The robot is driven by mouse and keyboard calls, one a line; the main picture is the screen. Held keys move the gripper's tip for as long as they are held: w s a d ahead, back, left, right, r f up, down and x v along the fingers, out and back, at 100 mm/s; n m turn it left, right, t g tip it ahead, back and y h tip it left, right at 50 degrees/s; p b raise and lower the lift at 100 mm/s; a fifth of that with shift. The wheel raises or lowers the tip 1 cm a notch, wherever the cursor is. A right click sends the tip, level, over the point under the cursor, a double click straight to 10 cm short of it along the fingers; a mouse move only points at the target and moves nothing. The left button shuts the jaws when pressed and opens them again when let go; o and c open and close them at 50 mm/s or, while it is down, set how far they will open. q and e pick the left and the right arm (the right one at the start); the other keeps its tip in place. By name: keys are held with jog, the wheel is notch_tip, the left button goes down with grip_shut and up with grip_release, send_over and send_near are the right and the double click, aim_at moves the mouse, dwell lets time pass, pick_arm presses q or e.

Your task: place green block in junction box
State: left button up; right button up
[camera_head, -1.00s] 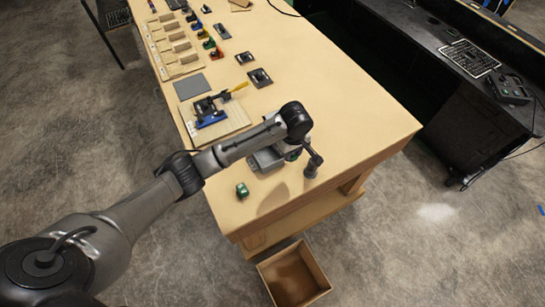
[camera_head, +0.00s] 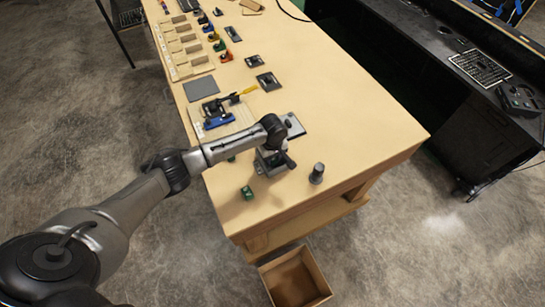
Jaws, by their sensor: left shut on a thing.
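My left gripper (camera_head: 283,160) is over the small grey junction box (camera_head: 263,170) near the front end of the wooden table. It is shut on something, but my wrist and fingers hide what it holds. I cannot tell whether the held thing is inside the box or just above it. A small green block (camera_head: 247,192) lies on the table to the left of the box, apart from the gripper. A second small green piece (camera_head: 231,158) shows just below my forearm. My right gripper is not in view.
A dark upright knob (camera_head: 316,173) stands just right of the box. A grey plate (camera_head: 293,126) lies behind my wrist. A board with blue and black parts (camera_head: 216,118) is farther back. An open cardboard box (camera_head: 293,278) sits on the floor. The table's right side is clear.

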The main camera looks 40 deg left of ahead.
pick_arm(q)
jog(key=shift+f, duration=0.3)
jog(key=shift+f, duration=0.15)
jog(key=o, duration=0.6)
